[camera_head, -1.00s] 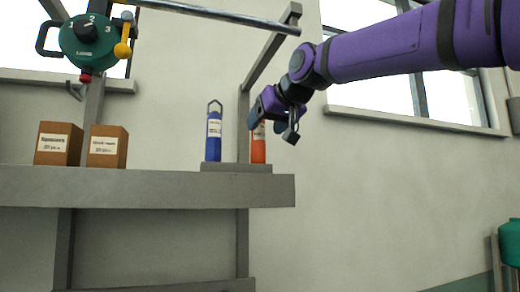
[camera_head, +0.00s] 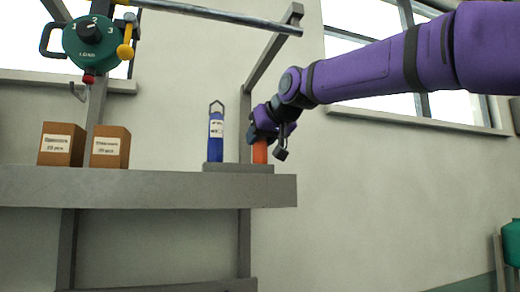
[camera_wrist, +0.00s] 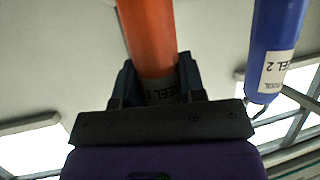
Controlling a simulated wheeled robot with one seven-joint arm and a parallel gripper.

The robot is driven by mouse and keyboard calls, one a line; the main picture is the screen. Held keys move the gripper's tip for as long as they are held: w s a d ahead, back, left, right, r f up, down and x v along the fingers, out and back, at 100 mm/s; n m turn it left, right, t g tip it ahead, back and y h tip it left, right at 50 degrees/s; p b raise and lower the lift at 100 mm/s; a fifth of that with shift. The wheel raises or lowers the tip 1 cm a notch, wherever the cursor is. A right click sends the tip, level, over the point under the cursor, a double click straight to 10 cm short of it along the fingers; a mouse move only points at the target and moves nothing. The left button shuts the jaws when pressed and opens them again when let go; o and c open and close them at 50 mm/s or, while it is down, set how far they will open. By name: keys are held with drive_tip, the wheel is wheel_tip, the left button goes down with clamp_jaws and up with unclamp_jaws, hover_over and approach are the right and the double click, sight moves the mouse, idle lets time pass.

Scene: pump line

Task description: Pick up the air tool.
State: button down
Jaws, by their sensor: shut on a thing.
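An orange cylinder (camera_head: 260,152) stands upright on a small grey stand (camera_head: 238,168) on the shelf. Its upper part is hidden behind my gripper in the head view. My gripper (camera_head: 262,128) is around it. In the wrist view, my gripper's fingers (camera_wrist: 157,82) are shut on the orange cylinder (camera_wrist: 147,38), over a white label that reads partly "REEL 1". A blue cylinder (camera_head: 215,137) with a wire loop on top stands to the left on the same stand. It also shows in the wrist view (camera_wrist: 275,35), labelled "REEL 2", apart from my fingers.
Two brown boxes (camera_head: 62,145) (camera_head: 110,148) with white labels sit on the grey shelf (camera_head: 150,188) at left. A green numbered device (camera_head: 90,42) with a yellow lever hangs above them. A grey rail (camera_head: 215,14) crosses overhead.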

drive_tip(key=shift+r, duration=0.15)
drive_tip(key=s+d+r, duration=0.1)
drive_tip(key=s+r, duration=0.1)
drive_tip(key=s, duration=0.6)
drive_tip(key=s+d+r, duration=0.1)
drive_tip(key=s+r, duration=0.1)
drive_tip(key=s, duration=0.5)
drive_tip(key=shift+s+d+r, duration=0.35)
drive_tip(key=shift+d+r, duration=0.05)
